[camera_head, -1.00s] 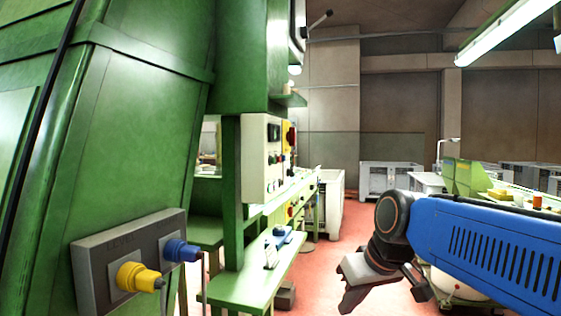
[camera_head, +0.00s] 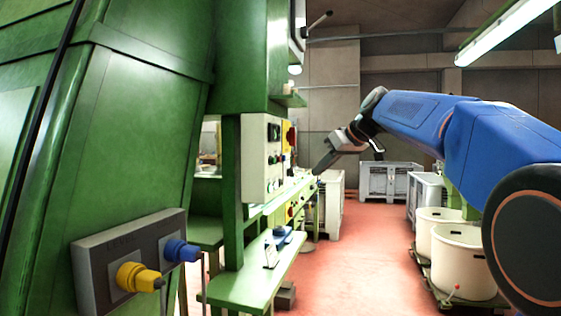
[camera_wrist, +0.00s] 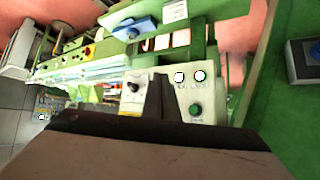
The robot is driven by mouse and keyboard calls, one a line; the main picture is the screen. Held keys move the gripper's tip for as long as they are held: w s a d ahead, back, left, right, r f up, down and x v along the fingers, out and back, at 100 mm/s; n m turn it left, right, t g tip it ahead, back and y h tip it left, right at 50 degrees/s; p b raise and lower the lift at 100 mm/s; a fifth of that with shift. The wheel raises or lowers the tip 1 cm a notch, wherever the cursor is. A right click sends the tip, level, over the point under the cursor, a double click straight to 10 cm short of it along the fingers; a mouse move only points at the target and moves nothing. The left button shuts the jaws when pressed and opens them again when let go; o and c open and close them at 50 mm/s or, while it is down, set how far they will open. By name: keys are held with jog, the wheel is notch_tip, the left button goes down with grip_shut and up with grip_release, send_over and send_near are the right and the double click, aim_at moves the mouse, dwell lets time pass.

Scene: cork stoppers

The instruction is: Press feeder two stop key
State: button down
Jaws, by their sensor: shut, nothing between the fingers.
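A pale control panel (camera_head: 255,160) is fixed on the green machine left of centre in the head view. It carries a dark switch and small green and red buttons; its labels are too small to read, so I cannot tell which is feeder two's stop key. The panel also shows in the wrist view (camera_wrist: 215,118), with a green button (camera_wrist: 195,110), a black rotary switch (camera_wrist: 133,87) and two white round parts. My gripper (camera_head: 322,168) is shut and empty, to the right of the panel and apart from it. Its dark fingers (camera_wrist: 156,97) overlap the panel in the wrist view.
A grey box (camera_head: 92,270) with a yellow knob (camera_head: 137,277) and a blue knob (camera_head: 180,250) is at front left. A green shelf (camera_head: 250,288) juts out below the panel. White tubs (camera_head: 462,265) stand on the right. The red floor (camera_head: 360,270) between is clear.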

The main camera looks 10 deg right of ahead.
aim_at(279, 159)
jog(key=shift+n, duration=0.4)
jog(key=w+r, duration=0.1)
jog(key=w+d+r, duration=0.1)
jog(key=w+r, duration=0.1)
jog(key=shift+w+d, duration=0.15)
jog(key=shift+w, duration=0.1)
jog(key=w+a, duration=0.4)
jog(key=a, duration=0.3)
jog(key=shift+w+a, duration=0.15)
jog(key=shift+a, duration=0.15)
jog(key=shift+w+a, duration=0.1)
jog(key=shift+a, duration=0.1)
dwell(1.8)
jog(key=shift+w+a, duration=0.15)
jog(key=shift+w+a, duration=0.2)
jog(key=shift+a, duration=0.2)
dwell(0.9)
jog(key=shift+d, duration=0.1)
jog(key=shift+s+d, duration=0.45)
jog(key=shift+d, duration=0.2)
